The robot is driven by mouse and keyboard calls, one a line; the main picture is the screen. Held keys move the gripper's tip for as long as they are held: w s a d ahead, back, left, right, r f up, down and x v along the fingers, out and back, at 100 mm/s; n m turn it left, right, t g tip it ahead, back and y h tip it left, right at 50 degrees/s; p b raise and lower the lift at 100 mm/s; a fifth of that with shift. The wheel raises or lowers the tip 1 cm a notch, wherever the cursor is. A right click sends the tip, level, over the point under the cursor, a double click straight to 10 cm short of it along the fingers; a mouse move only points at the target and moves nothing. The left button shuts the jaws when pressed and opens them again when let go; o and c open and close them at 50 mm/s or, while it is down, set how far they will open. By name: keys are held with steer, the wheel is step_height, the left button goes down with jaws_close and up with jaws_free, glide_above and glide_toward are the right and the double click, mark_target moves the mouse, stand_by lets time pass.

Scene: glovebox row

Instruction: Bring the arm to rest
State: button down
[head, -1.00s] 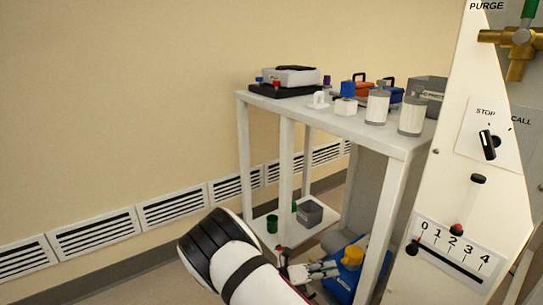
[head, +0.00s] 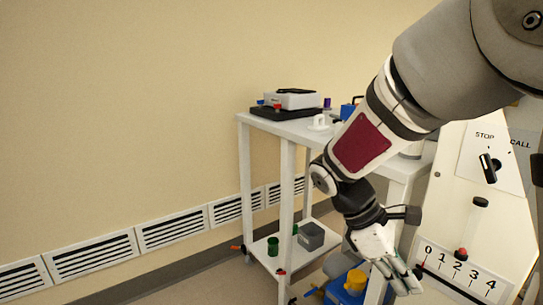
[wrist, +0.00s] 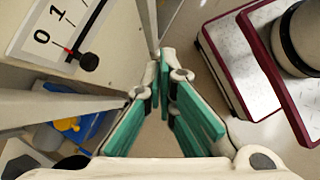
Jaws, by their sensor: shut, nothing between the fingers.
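My gripper (head: 403,283) hangs below my arm in the head view, at the lower right, pointing down in front of the white shelf rack (head: 244,165). In the wrist view its two teal-padded fingers (wrist: 166,100) are shut and nothing is between them. My arm reaches down from the upper right and covers part of the rack's top. The white panel (head: 455,185) stands just right of the gripper.
The panel carries a 0–4 slider scale (head: 458,272) and a STOP/CALL knob (head: 489,168). A scale-like device (head: 290,101) sits on the rack top. A blue container with a yellow cap (head: 355,280) is low beside the gripper. Floor at left is clear.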

steer(key=s+a+r+m+t+y, duration=0.25)
steer(key=s+m, duration=0.45)
steer(key=s, duration=0.5)
steer(key=s+a+r+m+t+y, duration=0.15)
steer(key=s+r+m+y, duration=0.35)
steer(key=s, duration=0.7)
step_height(320, 180, up, 31)
steer(key=t+p, duration=0.3)
steer(key=p, duration=2.8)
steer(key=shift+w+m+t+h, duration=0.3)
steer(key=shift+h, duration=0.05)
steer(key=shift+a+r, duration=0.1)
